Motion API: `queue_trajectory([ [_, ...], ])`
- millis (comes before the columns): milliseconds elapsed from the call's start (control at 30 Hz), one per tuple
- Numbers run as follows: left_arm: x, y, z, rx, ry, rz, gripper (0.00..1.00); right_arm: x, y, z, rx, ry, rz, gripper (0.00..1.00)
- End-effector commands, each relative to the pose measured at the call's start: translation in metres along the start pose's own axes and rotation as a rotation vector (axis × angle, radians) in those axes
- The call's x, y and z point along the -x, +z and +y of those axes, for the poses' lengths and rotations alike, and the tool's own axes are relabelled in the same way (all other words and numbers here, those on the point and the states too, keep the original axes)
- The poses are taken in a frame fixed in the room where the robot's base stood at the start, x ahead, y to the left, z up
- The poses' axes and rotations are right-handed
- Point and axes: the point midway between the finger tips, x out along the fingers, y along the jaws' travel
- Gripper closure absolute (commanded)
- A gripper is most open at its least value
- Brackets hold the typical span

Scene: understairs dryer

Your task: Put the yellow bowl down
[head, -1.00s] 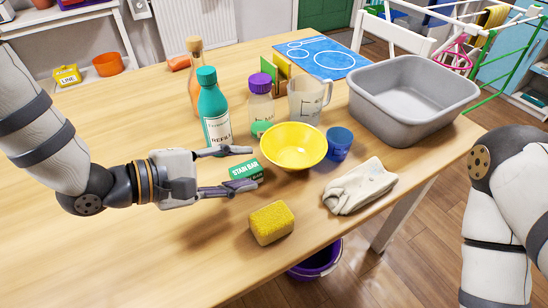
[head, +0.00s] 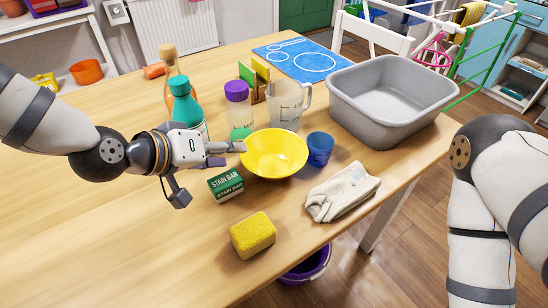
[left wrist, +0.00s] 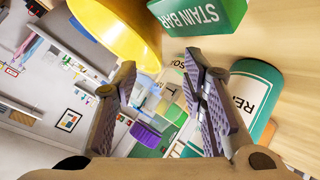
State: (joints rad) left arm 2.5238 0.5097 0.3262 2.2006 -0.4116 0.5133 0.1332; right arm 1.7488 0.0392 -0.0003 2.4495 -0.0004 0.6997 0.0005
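The yellow bowl (head: 275,154) stands upright and empty on the wooden table, just left of a blue cup (head: 320,149). My left gripper (head: 211,173) is open beside the bowl's left side, with its fingers spread and nothing between them. One fingertip is close to the bowl's rim; I cannot tell whether it touches. In the left wrist view the bowl (left wrist: 118,32) shows at the top left, outside the two spread fingers (left wrist: 160,64). My right arm comes in at the right edge, but its gripper is not in view.
A green stain bar box (head: 226,185) lies just below the left gripper. Behind it stand a teal bottle (head: 187,108), a purple-lidded jar (head: 238,105) and a clear jug (head: 286,103). A yellow sponge (head: 253,235), a cloth (head: 341,192) and a grey tub (head: 390,100) are around the bowl. The left foreground is clear.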

Motion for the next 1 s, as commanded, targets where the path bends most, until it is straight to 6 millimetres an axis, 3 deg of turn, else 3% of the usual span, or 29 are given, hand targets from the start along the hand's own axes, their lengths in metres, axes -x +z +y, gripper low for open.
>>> queue_trajectory([
  [200,-0.041,0.002,0.004,0.0,0.0,-0.003,0.61,-0.011,0.006,0.0,0.0,0.002,-0.029,0.6],
  [467,-0.047,-0.001,0.007,-0.002,0.002,0.003,0.61,-0.011,0.006,0.0,0.001,0.002,-0.03,0.6],
  [500,-0.047,-0.001,0.007,-0.002,0.002,0.003,0.64,-0.011,0.006,0.0,0.001,0.002,-0.029,0.6],
  [667,-0.046,-0.001,0.007,-0.002,0.002,0.003,1.0,-0.011,0.006,0.0,0.001,0.002,-0.029,0.6],
  [1000,-0.046,-0.002,0.007,-0.002,0.003,0.005,1.0,-0.011,0.006,0.0,0.001,0.002,-0.029,0.6],
])
